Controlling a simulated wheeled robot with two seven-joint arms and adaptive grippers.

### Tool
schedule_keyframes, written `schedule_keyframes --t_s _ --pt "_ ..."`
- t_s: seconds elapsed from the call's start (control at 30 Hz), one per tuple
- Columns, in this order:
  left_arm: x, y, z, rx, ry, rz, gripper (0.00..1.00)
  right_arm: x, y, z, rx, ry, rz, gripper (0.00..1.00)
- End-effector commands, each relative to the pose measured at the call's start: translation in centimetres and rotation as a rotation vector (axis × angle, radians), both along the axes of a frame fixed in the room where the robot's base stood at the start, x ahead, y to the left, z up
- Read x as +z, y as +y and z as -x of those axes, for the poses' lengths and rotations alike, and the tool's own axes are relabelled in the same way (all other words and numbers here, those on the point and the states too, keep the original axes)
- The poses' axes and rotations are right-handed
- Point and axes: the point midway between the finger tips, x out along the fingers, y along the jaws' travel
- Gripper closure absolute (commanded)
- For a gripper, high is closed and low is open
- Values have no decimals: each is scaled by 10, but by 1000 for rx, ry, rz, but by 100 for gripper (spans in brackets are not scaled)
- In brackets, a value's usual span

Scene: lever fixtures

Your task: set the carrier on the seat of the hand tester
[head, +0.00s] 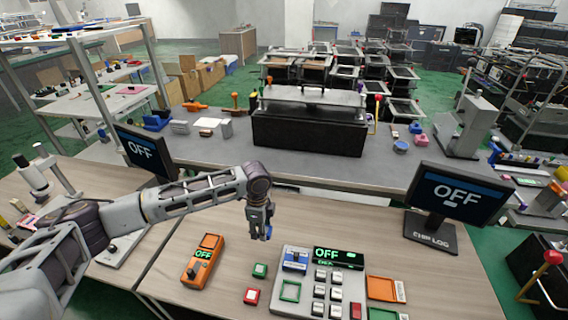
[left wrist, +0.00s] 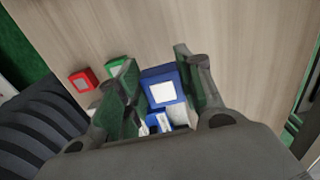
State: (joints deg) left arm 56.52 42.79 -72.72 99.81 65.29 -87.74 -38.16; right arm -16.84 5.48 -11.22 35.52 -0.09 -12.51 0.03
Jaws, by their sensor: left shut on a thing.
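My left gripper (head: 262,220) hangs fingers-down above the wooden bench. It is shut on a small blue carrier (left wrist: 163,88) with a white square face, between its fingertips in the left wrist view. In the head view only a bit of the blue carrier (head: 267,233) shows beneath the fingers. The orange hand tester (head: 204,262) lies on the bench, left of and nearer than the gripper. Its display reads OFF and a dark knob is near its lower end; I cannot make out its seat clearly. My right gripper is out of view.
A grey bench unit (head: 325,278) with an OFF display, buttons and a green frame stands right of the hand tester. Monitors (head: 447,196) stand at both sides.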

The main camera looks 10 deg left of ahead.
Motion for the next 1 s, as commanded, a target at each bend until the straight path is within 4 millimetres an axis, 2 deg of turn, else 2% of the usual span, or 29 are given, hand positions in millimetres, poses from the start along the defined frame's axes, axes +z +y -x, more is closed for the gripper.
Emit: schedule_keyframes --t_s 0.37,1.0 --pt "0 0 0 70 0 0 78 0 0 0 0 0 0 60" --pt "0 -2 0 548 0 0 78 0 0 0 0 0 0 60"
